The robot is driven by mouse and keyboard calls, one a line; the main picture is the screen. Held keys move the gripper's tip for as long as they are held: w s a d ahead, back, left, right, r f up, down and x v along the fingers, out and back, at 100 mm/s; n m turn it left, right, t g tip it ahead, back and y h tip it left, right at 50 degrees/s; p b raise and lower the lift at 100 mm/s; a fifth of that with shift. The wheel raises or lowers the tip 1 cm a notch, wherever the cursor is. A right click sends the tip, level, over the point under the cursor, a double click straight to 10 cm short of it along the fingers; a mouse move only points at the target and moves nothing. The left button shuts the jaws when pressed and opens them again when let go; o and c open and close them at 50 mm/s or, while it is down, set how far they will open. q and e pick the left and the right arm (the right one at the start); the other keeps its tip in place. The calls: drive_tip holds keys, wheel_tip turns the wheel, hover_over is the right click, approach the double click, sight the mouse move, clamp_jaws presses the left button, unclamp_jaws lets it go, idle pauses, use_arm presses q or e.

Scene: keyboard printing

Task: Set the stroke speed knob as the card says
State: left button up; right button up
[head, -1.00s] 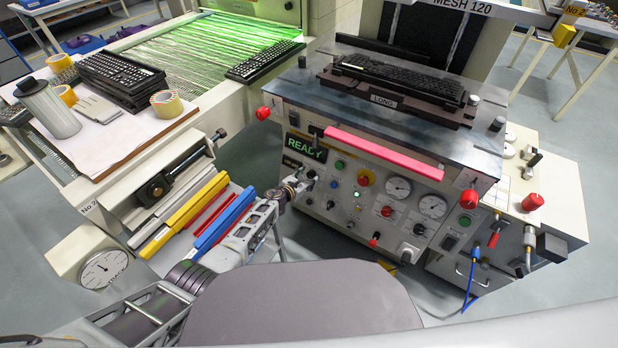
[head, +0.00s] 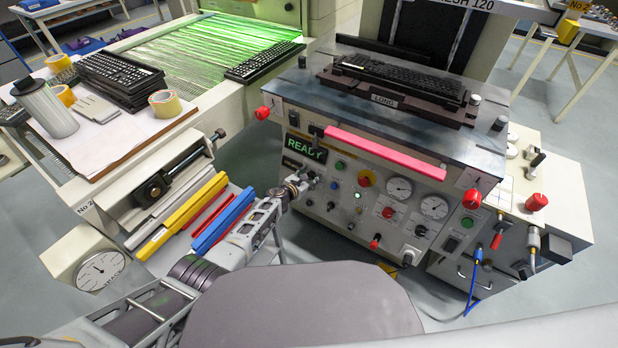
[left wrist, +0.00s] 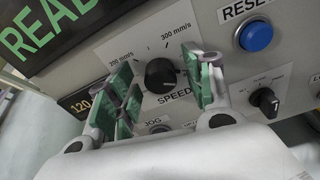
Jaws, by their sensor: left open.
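The black stroke speed knob (left wrist: 161,75) shows in the left wrist view, above the lettering SPEED. Marks reading 200 mm/s, at its upper left, and 300 mm/s, at its upper right, show on the panel; where its pointer stands I cannot tell. My left gripper (left wrist: 162,80) is open, with its green-padded fingers on either side of the knob; contact cannot be made out. In the head view the left gripper (head: 307,182) is at the left part of the machine's front panel, and hides the knob. I cannot make out a card with a speed setting. The right gripper is out of view.
A green READY display (head: 305,148) is close above the gripper. A blue RESET button (left wrist: 256,37) and another black selector knob (left wrist: 265,99) sit to the right. A pink bar (head: 385,153) runs along the machine's front edge. Gauges and buttons fill the panel further right.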

use_arm(q)
drive_tip(key=c, duration=1)
drive_tip(key=shift+c, duration=0.2)
drive_tip(key=shift+n, duration=2.3)
drive_tip(key=shift+n+h, duration=0.3)
drive_tip(key=shift+n, duration=0.7)
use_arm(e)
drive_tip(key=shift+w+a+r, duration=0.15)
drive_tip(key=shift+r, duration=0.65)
